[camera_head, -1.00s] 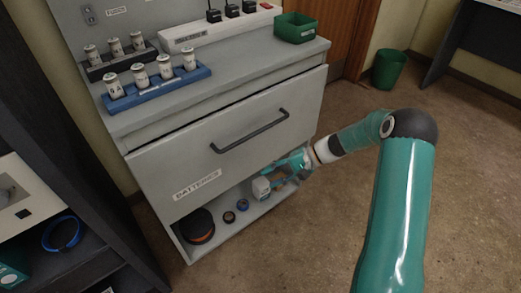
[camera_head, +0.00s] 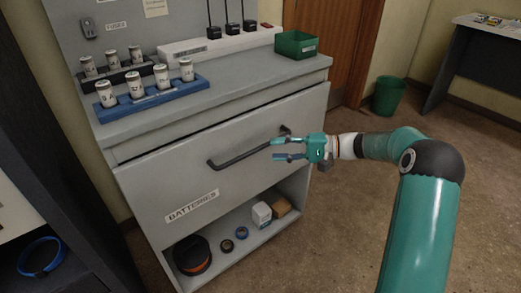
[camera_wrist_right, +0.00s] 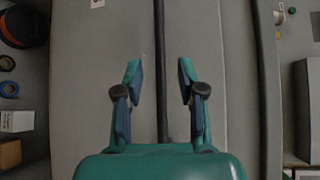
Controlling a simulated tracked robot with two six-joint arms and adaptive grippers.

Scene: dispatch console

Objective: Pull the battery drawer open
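The battery drawer (camera_head: 170,187) is a wide grey front with a BATTERIES label (camera_head: 192,205). It looks shut or nearly so, with a dark line along its top edge. Its dark bar handle (camera_head: 235,159) runs across the upper part of the front. My right gripper (camera_head: 279,149) is open at the right end of the handle. In the right wrist view, the handle (camera_wrist_right: 160,35) runs between the two spread fingers (camera_wrist_right: 160,72), with a gap visible on each side. My left gripper is not in view.
The counter holds a blue rack (camera_head: 151,92) of batteries, a charger strip (camera_head: 215,45) with radios, and a green bin (camera_head: 296,45). The open shelf below holds a white box (camera_head: 262,214), tape rolls (camera_head: 241,232) and a dark round item (camera_head: 192,254). Floor (camera_head: 310,240) in front is clear.

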